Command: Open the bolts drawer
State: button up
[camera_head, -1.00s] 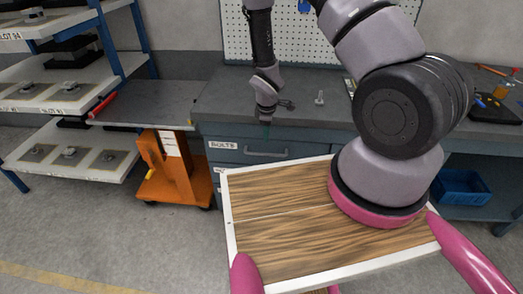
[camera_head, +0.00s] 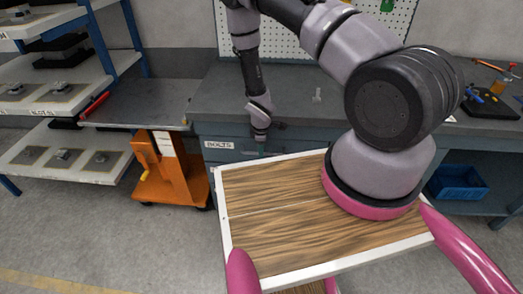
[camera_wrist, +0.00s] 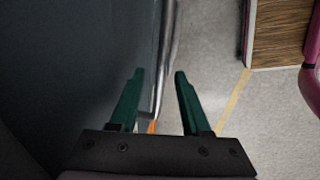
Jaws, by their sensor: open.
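The bolts drawer (camera_head: 228,155) is in the workbench front, with a white "BOLTS" label (camera_head: 219,145). The drawer looks shut. In the head view my gripper (camera_head: 261,150) is in front of the drawer, to the right of the label, and mostly hides the handle. In the wrist view my gripper (camera_wrist: 160,73) is open, with two green fingers apart. The metal handle bar (camera_wrist: 168,40) runs between the fingers in the picture, beside the dark drawer front (camera_wrist: 75,60). I cannot tell whether either finger touches the bar.
The grey workbench top (camera_head: 300,105) is above the drawer. An orange cart (camera_head: 170,170) stands left of the bench, beside a shelf rack (camera_head: 80,100). A blue bin (camera_head: 458,183) sits under the bench at right. Grey floor (camera_head: 130,240) is open at the front left.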

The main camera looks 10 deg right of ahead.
jog(key=shift+f, duration=0.35)
grip_shut()
dwell(1.2)
